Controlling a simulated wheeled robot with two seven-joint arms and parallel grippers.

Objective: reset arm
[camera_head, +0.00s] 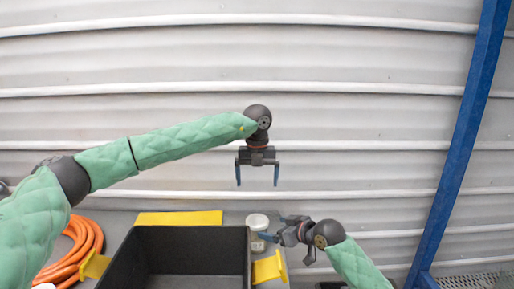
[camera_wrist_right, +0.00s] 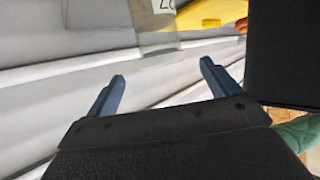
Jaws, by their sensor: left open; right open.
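My left gripper (camera_head: 257,178) hangs in the air in front of the corrugated wall, above the black bin, with its fingers pointing down. It is open and nothing is between its fingers. My right gripper (camera_head: 277,229) is low at the right of the bin, beside a clear jar (camera_head: 257,223) with a pale lid. In the right wrist view its two blue fingers (camera_wrist_right: 163,71) are apart and empty. The jar, with a white label (camera_wrist_right: 163,6), shows beyond the fingertips, not between them.
The black bin (camera_head: 172,235) with yellow parts (camera_head: 180,218) around it stands on a grey surface. An orange hose (camera_head: 82,247) lies coiled at its left. A blue post (camera_head: 463,135) slants at the right. The air before the wall (camera_head: 370,110) is free.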

